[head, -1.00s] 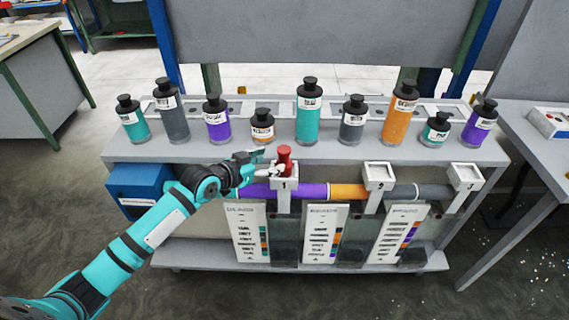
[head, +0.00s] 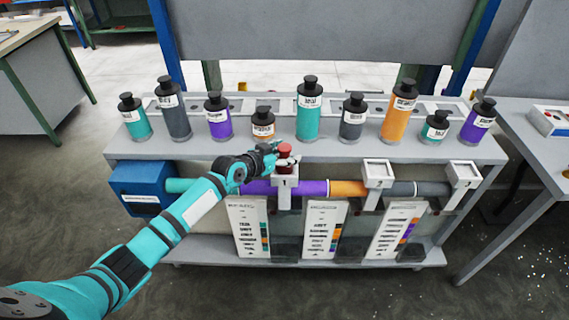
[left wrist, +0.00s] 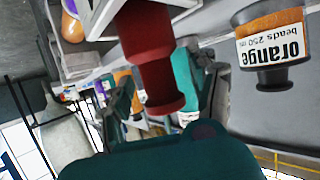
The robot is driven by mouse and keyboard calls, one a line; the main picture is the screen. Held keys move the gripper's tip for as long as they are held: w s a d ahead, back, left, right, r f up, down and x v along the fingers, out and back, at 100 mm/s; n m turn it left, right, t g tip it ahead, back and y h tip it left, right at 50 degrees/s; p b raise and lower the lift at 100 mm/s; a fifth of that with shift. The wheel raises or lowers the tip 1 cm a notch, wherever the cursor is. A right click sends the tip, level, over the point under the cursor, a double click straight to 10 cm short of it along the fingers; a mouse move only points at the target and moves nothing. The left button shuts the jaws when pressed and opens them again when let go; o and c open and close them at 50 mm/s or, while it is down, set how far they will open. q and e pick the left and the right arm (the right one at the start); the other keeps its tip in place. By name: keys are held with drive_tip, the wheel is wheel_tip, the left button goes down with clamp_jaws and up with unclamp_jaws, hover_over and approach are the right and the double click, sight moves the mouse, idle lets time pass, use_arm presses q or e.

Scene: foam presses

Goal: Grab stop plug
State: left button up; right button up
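The red stop plug (head: 285,150) stands upright in the white holder marked 1 (head: 286,180) at the front edge of the bench. My left gripper (head: 279,157) is at the plug, reaching in from the left and hiding part of it. In the left wrist view the red plug (left wrist: 152,55) lies between the two fingers of my left gripper (left wrist: 163,92), which are spread apart with a gap visible beside the plug. I see no clear grip on it. My right gripper is not in view.
Several labelled bottles stand along the bench behind the plug, the small orange bottle (head: 263,124) close behind my gripper. Holders 2 (head: 378,172) and 3 (head: 464,173) are to the right. A blue box (head: 142,190) and a coloured pipe (head: 312,187) are below.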

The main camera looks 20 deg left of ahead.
use_arm(q)
drive_tip(key=shift+f, duration=0.1)
clamp_jaws()
idle(0.4)
